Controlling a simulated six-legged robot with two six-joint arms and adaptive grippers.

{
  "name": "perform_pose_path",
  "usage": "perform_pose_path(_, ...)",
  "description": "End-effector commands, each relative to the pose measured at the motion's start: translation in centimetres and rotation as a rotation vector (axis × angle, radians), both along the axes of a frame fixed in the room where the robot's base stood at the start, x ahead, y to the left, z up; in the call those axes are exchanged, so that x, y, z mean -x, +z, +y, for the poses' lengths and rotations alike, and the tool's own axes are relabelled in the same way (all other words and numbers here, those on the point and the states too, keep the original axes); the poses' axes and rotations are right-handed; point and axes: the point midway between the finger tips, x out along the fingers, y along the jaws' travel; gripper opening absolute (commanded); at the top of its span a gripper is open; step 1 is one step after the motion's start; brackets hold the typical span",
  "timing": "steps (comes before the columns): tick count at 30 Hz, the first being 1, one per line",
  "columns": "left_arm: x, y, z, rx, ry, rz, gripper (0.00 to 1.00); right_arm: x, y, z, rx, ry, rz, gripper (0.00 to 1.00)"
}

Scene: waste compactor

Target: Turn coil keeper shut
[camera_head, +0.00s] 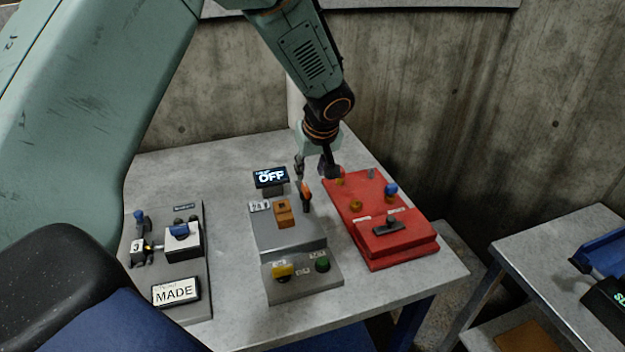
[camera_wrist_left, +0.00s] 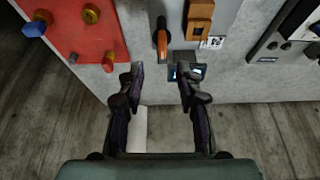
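No label naming the coil keeper is readable, so I cannot tell which part it is. An orange lever (camera_head: 305,191) stands on the back right of a grey console (camera_head: 292,246). The lever also shows in the left wrist view (camera_wrist_left: 162,42), pointing toward the gap between my fingers. My left gripper (camera_head: 315,170) is open and empty at the back of the table, between the console and a red panel (camera_head: 381,252). In the left wrist view its fingers (camera_wrist_left: 160,88) are spread, apart from the lever. My right gripper is not in view.
The red panel carries a blue knob (camera_head: 391,188), a yellow knob (camera_head: 356,205) and a black handle (camera_head: 389,225). A display (camera_head: 270,178) reading OFF stands behind an orange-brown block (camera_head: 284,213). A grey plate with a MADE sign (camera_head: 176,291) lies left. Another table (camera_head: 550,255) stands right.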

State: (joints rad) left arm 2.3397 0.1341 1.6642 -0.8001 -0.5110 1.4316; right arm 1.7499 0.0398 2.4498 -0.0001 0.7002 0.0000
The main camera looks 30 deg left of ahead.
Motion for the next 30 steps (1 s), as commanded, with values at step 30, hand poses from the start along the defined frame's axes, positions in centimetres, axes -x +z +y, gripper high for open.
perform_pose_path(30,-1.8,-7.2,2.3,0.0,-0.001,0.0,0.32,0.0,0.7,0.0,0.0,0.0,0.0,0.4)
